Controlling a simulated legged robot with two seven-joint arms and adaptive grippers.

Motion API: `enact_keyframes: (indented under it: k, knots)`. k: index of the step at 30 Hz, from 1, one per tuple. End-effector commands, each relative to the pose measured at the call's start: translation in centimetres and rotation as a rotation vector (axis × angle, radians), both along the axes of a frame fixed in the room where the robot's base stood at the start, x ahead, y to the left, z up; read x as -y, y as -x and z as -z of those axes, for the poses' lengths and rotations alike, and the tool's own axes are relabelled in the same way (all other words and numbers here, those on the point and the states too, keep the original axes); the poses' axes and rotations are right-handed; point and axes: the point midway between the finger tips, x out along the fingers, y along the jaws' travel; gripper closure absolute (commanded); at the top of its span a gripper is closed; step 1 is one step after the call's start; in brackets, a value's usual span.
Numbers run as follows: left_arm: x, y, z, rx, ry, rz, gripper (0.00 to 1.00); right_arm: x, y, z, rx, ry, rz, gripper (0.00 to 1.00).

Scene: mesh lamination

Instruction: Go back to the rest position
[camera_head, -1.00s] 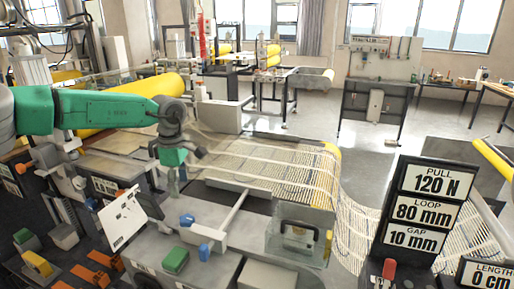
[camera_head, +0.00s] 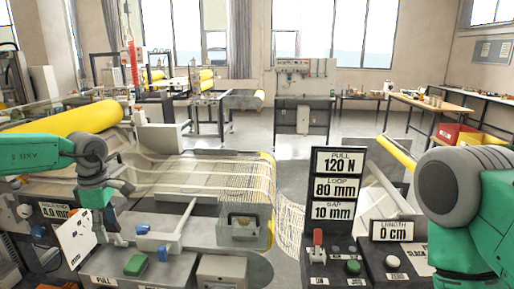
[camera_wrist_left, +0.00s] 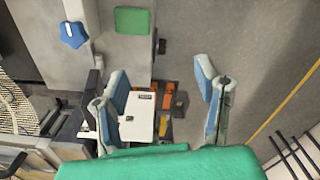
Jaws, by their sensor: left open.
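My left gripper (camera_head: 108,232) hangs over the front left of the laminating machine, below my green left arm. Its two blue-grey fingers stand apart in the left wrist view (camera_wrist_left: 162,78), with nothing held between them. A white card (camera_head: 75,240) shows just left of the gripper; in the wrist view the card (camera_wrist_left: 140,117) appears beyond and between the fingers. My right arm comes in at the right edge of the head view; its gripper is out of the picture.
The mesh (camera_head: 195,172) runs over the machine to a yellow roller edge (camera_head: 268,185). A green button (camera_head: 135,265) and a blue knob (camera_head: 142,229) sit near the left gripper. A sign post reading 120 N (camera_head: 338,162) and a control box (camera_head: 392,262) stand in front of my right arm.

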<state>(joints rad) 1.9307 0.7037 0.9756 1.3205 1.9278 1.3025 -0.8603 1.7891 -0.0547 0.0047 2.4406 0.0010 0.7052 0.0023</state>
Motion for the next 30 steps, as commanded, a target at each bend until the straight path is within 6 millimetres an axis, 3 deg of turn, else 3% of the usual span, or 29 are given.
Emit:
enact_keyframes:
  k: [14,20,23,26,30]
  knots:
    - [2.6,2.4,10.8,0.069,-0.375,0.291,0.43,0.0,0.0,2.3,0.001,0.0,0.0,0.6]
    - [5.1,5.0,17.7,0.149,-0.54,0.578,0.43,0.0,0.0,4.0,0.0,0.0,0.0,0.6]
    - [7.2,8.1,22.6,0.202,-0.588,0.816,0.43,0.0,0.0,5.3,0.0,0.0,0.0,0.6]
    - [9.6,13.3,27.7,0.24,-0.566,1.101,0.43,0.0,0.0,6.7,0.0,0.0,0.0,0.6]
    - [11.2,22.3,32.7,0.224,-0.432,1.443,0.43,0.0,0.0,8.3,0.0,0.0,0.0,0.6]
